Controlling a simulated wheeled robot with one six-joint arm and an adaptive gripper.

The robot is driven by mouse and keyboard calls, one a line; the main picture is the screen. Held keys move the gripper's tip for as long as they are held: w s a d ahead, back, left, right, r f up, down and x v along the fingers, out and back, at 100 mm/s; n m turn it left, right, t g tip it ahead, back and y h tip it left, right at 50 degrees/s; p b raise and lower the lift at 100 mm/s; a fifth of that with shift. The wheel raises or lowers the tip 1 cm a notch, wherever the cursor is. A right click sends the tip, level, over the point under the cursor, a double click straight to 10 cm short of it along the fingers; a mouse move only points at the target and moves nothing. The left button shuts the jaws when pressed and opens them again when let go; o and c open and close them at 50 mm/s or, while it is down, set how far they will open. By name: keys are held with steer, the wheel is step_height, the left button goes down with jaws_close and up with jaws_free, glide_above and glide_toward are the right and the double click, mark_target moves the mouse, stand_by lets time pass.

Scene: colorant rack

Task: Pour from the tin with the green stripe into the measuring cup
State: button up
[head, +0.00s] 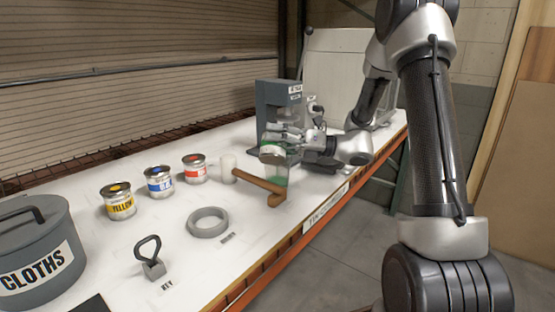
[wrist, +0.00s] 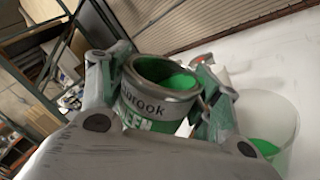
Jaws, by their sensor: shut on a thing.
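My gripper (head: 284,138) is shut on the green-striped tin (head: 272,154) and holds it above the table. In the wrist view the tin (wrist: 150,108) sits between my two fingers, open at the top, with green paint inside and part of a "GREEN" label showing. The clear measuring cup (head: 275,174) stands just below the tin in the head view. In the wrist view the cup (wrist: 285,118) is at the right, beside the tin, with some green paint in its bottom. I cannot clearly see a stream of paint between them.
Yellow (head: 118,202), blue (head: 159,182) and red (head: 195,169) tins stand left of a white cylinder (head: 228,167). A brown bar (head: 258,181) lies near the cup. A grey machine (head: 272,98) stands behind.

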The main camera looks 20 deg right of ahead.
mark_target(271, 159)
steer(key=shift+w+d+r+m+t+p, duration=0.15)
steer(key=shift+r+m+p, duration=0.1)
steer(key=shift+m, duration=0.65)
steer(key=shift+w+r+m+t+p, duration=0.1)
steer(key=shift+r+m+t+p, duration=0.1)
steer(key=shift+m, duration=0.7)
steer(key=shift+w+d+r+m+t+p, duration=0.15)
steer(key=shift+r+m+p, duration=0.1)
steer(key=shift+m, duration=0.65)
stand_by(3.2)
